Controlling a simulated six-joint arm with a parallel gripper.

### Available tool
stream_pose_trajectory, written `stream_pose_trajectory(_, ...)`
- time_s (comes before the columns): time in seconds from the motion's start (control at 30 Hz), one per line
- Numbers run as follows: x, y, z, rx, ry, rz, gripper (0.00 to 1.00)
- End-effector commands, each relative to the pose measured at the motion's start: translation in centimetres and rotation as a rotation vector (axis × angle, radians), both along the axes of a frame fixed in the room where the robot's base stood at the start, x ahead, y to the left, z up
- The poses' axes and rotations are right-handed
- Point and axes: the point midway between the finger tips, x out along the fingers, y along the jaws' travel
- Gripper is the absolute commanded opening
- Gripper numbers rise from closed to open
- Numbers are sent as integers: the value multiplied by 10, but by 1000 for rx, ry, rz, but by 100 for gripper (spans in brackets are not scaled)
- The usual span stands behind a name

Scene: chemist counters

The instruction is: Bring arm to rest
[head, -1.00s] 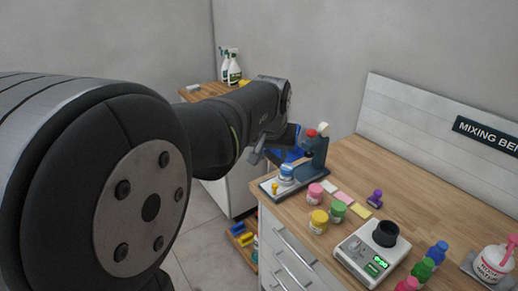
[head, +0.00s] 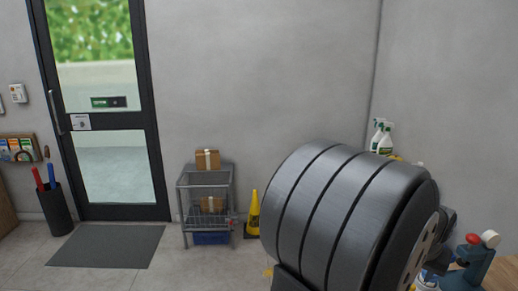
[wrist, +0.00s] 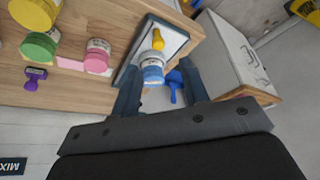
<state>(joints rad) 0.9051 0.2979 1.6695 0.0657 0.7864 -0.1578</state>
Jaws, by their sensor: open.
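My gripper (wrist: 161,80) is open in the wrist view, its two dark fingers apart with nothing clamped between them. Beyond the fingertips, a jar with a blue lid (wrist: 153,70) stands on the base plate (wrist: 178,40) of a bench device. I cannot tell the exact gap between fingers and jar. In the head view my own arm's large ribbed joint fills the lower right and hides the gripper. Part of a blue device with a red knob (head: 473,239) shows at the right edge.
In the wrist view, pink (wrist: 97,56), green (wrist: 39,46) and yellow jars and a purple stamp (wrist: 35,77) are on the wooden bench (wrist: 75,95). The head view shows a door (head: 103,110), a wire cart (head: 206,200), a yellow cone (head: 252,214) and open floor.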

Motion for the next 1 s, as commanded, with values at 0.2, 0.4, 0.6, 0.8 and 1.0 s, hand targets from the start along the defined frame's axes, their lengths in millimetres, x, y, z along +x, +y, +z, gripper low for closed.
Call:
stream_pose_trajectory(0.2, 11, -11, -39, 2, 2, 0, 41)
stream_pose_trajectory(0.4, 18, -19, -64, 0, 0, 0, 41)
stream_pose_trajectory(0.6, 22, -23, -77, -1, 0, 0, 41)
stream_pose_trajectory(0.8, 23, -24, -79, -1, 0, 0, 41)
stream_pose_trajectory(1.0, 23, -24, -78, -2, -1, -1, 41)
